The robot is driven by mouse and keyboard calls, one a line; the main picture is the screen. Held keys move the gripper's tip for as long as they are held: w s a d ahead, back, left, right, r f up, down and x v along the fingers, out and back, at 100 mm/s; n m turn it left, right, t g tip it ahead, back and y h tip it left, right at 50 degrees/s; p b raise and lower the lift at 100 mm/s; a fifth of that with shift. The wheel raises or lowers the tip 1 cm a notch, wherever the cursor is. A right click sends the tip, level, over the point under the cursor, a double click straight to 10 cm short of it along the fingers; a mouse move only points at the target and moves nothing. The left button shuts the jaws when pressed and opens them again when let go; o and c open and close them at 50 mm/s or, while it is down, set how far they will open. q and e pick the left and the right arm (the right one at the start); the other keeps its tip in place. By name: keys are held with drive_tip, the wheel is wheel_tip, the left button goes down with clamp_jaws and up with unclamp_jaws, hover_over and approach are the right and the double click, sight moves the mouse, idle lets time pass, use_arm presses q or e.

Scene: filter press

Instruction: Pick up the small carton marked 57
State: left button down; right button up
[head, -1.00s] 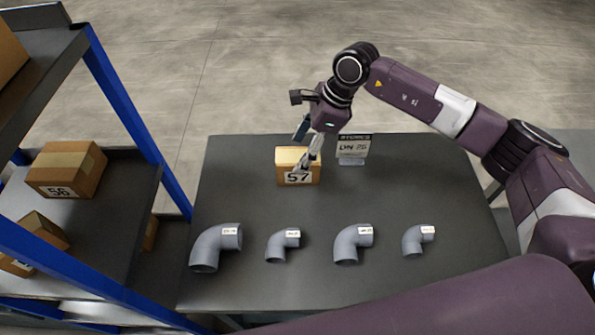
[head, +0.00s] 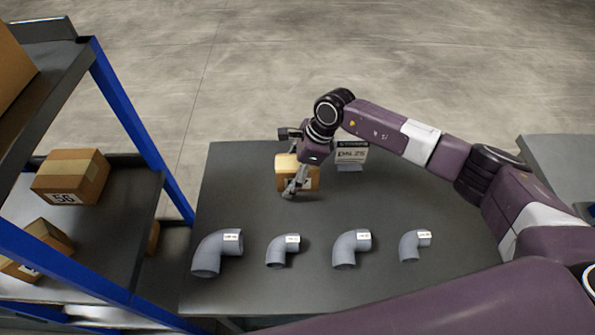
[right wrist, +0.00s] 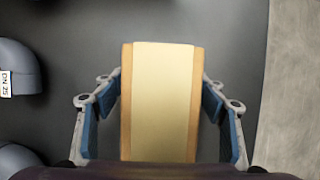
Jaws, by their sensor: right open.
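The small carton (head: 283,174) stands on the dark table (head: 230,165) toward its back. In the head view my right gripper is in front of it and covers most of its number. My right gripper (head: 290,188) is lowered around the carton. In the right wrist view the tan carton (right wrist: 162,100) lies between the two blue-padded fingers (right wrist: 162,110), with a dark gap on both sides. The right gripper is open and holds nothing. My left gripper is not in view.
Several grey pipe elbows (head: 351,250) lie in a row along the table front. A small sign (head: 351,154) stands just right of the carton. A blue-posted shelf (head: 130,115) with cartons, one marked 56 (head: 70,177), stands at left.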

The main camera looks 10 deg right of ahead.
drive_tip(key=shift+f+b, duration=0.25)
drive_tip(key=shift+b, duration=0.2)
idle(0.5)
drive_tip(key=c, duration=1.6)
